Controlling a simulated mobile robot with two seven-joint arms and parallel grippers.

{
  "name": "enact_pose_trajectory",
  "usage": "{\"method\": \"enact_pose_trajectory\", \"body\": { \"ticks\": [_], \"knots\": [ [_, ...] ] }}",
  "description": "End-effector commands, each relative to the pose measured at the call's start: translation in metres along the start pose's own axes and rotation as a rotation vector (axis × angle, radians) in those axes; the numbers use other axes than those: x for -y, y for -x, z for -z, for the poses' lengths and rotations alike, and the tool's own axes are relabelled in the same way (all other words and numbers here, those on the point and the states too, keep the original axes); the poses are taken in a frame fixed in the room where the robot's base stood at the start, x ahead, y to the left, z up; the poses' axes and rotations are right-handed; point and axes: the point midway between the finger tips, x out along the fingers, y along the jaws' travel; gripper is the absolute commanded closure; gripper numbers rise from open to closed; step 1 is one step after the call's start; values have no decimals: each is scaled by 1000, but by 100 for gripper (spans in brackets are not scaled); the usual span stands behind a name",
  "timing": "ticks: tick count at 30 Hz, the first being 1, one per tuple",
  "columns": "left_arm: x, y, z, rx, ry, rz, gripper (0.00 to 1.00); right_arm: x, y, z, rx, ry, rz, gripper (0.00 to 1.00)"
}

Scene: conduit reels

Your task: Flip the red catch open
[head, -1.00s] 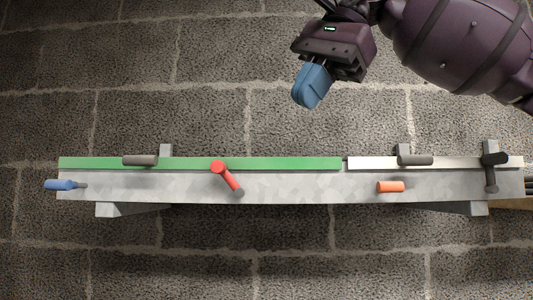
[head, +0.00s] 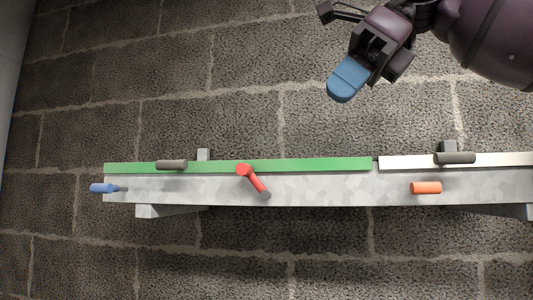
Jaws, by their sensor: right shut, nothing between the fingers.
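The red catch (head: 253,180) is a short red lever on the grey metal beam (head: 320,188). Its round head lies over the green strip (head: 310,165), and its arm slants down to the right, ending in a dark tip on the beam's face. My right gripper (head: 342,92) is at the upper right, above and to the right of the catch and well apart from it. Its blue fingertips are shut with nothing between them. My left gripper is not in view.
A blue peg (head: 103,188) sticks out at the beam's left end. An orange cylinder (head: 426,188) sits on the beam's right part. Dark cylinders (head: 171,165) lie along the top edge, one over the white strip (head: 405,162). The space between gripper and beam is clear.

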Motion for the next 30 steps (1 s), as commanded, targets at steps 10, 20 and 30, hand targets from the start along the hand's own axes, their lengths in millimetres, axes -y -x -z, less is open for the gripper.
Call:
{"method": "enact_pose_trajectory", "body": {
  "ticks": [10, 20, 30],
  "knots": [
    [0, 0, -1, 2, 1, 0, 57, 0, -10, 0, -3, 3, 0, 100],
    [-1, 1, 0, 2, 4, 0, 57, -1, -63, 0, -4, 4, -1, 100],
    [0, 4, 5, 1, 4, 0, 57, -1, -116, -8, -3, 4, 0, 100]
  ]
}}
